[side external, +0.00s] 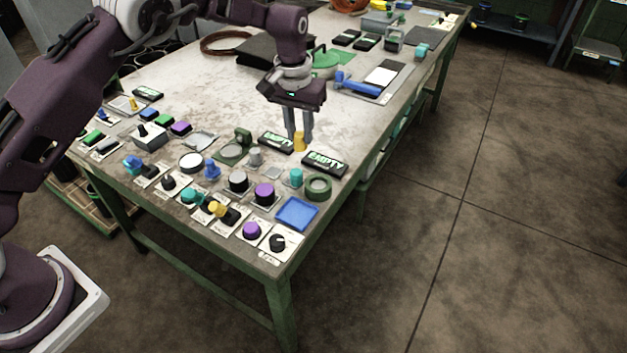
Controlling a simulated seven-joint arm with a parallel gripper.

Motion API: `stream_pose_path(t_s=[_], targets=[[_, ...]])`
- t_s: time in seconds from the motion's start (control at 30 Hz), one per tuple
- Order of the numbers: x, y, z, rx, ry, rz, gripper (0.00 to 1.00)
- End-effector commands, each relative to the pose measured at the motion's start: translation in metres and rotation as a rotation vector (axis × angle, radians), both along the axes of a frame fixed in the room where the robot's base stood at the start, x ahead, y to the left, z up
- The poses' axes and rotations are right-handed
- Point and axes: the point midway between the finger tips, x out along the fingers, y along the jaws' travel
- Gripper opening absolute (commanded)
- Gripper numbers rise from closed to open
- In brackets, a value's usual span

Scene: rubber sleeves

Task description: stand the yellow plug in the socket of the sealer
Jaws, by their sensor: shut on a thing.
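My gripper (299,134) points straight down over the right part of the table's near half. It is shut on the yellow plug (299,143), a short, upright yellow piece showing at the fingertips, between two black EMPTY signs. I cannot tell whether the plug touches the table. I cannot say for sure which device is the sealer. A green device with a raised round part (237,147) stands left of my gripper, and a green ring (317,187) lies nearer the camera. No socket can be made out at this size.
The EMPTY signs (276,142) and (324,163) flank the plug closely. Several knobs, a blue tray (296,214) and another yellow piece (217,209) crowd the table's near end. The table middle (205,85) is clear. A blue-handled device (357,86) stands farther back.

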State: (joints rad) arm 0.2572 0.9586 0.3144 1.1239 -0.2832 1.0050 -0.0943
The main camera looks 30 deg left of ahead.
Motion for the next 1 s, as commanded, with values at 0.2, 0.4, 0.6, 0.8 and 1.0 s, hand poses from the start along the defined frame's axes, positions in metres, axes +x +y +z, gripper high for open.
stream_pose_path(t_s=[0.2, 0.4, 0.6, 0.8, 1.0], targets=[[-0.003, -0.043, 0.008, -0.001, -0.023, -0.474, 0.0], [-0.005, -0.049, -0.026, 0.0, -0.022, -0.557, 0.0], [-0.004, -0.049, -0.058, 0.0, -0.025, -0.554, 0.0], [-0.004, -0.049, -0.091, 0.001, -0.024, -0.554, 0.0], [-0.003, -0.049, -0.091, 0.0, -0.027, -0.552, 0.0]])
